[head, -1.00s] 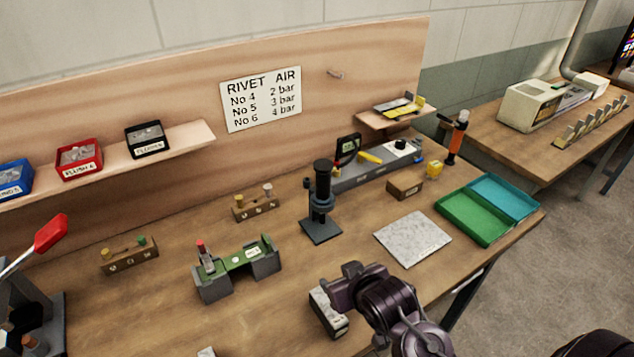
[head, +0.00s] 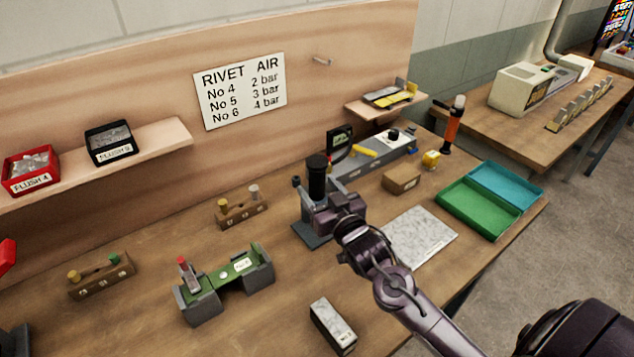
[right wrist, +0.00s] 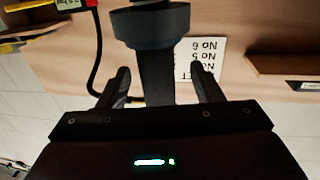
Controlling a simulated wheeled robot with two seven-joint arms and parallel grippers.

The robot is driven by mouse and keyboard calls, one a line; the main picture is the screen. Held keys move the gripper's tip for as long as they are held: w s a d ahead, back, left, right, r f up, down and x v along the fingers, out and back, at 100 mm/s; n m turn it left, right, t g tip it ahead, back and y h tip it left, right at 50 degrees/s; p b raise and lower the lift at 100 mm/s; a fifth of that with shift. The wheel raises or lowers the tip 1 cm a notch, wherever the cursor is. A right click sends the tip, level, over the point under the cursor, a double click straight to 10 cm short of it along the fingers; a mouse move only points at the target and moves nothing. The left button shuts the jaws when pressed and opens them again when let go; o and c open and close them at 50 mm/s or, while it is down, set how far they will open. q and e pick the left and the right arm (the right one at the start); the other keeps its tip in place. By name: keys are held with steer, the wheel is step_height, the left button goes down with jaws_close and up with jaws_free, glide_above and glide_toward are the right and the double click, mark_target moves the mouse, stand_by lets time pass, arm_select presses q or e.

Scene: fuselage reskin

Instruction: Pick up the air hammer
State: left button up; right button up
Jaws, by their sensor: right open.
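A dark upright cylindrical tool, which looks like the air hammer (head: 317,178), stands in a holder with a square base (head: 308,234) on the workbench. My right gripper (head: 325,207) is open at the tool's near side and hides its lower part in the head view. In the right wrist view the tool's grey shaft and wide dark collar (right wrist: 152,28) show upright between and beyond my open fingers (right wrist: 160,88). I cannot tell whether the fingers touch it. My left gripper is not in view.
A pale stone plate (head: 422,238) and a small brown box (head: 401,179) lie right of the tool. A green fixture (head: 225,283) and a grey block (head: 333,325) are nearer. A green and blue tray (head: 480,208) sits at the bench's right edge.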

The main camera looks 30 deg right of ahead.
steer(key=w, duration=0.2)
steer(key=w+p, duration=0.1)
steer(key=shift+w+d+f, duration=0.2)
steer(key=shift+w, duration=0.3)
steer(key=c, duration=1.1)
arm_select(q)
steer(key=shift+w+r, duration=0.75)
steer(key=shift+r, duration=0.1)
arm_select(e)
steer(key=shift+r, duration=0.1)
steer(key=shift+c, duration=0.3)
steer(key=shift+r, duration=0.1)
arm_select(q)
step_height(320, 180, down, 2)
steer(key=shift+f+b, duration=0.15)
steer(key=shift+b, duration=0.95)
arm_select(e)
step_height(320, 180, up, 20)
